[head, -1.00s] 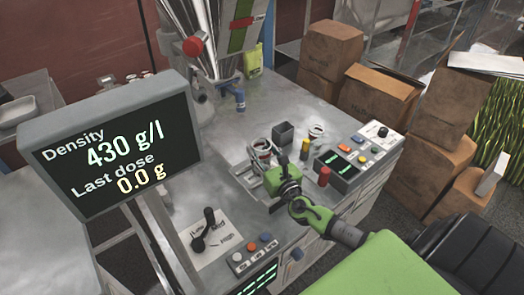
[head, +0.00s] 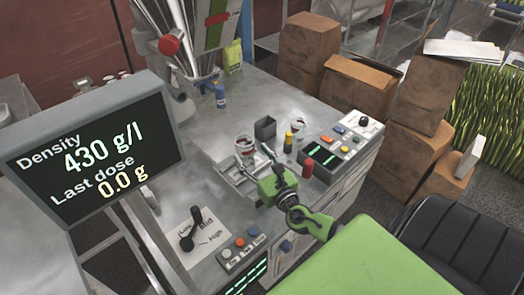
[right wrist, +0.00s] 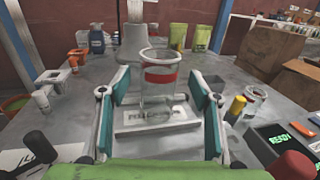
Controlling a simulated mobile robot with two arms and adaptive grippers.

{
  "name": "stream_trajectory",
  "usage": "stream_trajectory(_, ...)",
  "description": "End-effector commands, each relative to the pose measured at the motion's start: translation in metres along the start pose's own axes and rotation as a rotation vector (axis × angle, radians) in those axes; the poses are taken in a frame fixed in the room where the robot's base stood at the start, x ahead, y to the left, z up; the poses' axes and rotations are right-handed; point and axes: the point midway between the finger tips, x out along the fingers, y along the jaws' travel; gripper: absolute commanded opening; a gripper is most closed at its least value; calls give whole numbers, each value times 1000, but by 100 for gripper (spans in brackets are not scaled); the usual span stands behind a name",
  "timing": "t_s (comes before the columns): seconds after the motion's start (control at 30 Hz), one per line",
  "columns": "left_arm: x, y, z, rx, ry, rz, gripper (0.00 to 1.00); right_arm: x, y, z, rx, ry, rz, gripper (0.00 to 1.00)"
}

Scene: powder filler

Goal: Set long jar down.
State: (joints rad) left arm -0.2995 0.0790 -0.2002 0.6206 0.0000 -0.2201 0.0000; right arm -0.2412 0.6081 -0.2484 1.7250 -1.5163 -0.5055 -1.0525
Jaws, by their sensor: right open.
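The long jar (head: 244,147) is clear glass with a red band. It stands upright on a small metal plate (head: 230,173) on the machine's worktop. In the right wrist view the jar (right wrist: 160,82) is upright on the plate, between the spread fingers of my right gripper (right wrist: 158,96). A clear gap shows on each side of the jar. In the head view my right gripper (head: 260,168) is open, low and to the right of the jar. How deep the jar sits between the fingertips is hard to tell. My left gripper is not in view.
A shorter jar (head: 298,127), a dark square cup (head: 265,128), a yellow bottle (head: 288,141) and a red knob (head: 307,168) stand close to the right. A button panel (head: 342,143) lies beyond. A display (head: 95,150) stands at left. The worktop behind the jar is mostly clear.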

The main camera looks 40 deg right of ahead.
Motion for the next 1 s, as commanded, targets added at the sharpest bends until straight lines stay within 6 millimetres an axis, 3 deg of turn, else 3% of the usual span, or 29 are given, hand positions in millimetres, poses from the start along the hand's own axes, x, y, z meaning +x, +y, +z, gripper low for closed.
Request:
stream_trajectory(0.2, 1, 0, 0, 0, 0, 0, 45, -42, 0, -1, 0, 2, 1, 57)
stream_trajectory(0.4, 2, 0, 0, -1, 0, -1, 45, -60, 0, 0, 0, 0, 0, 57)
stream_trajectory(1.0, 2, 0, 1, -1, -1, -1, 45, -64, 0, 1, 0, -2, 0, 57)
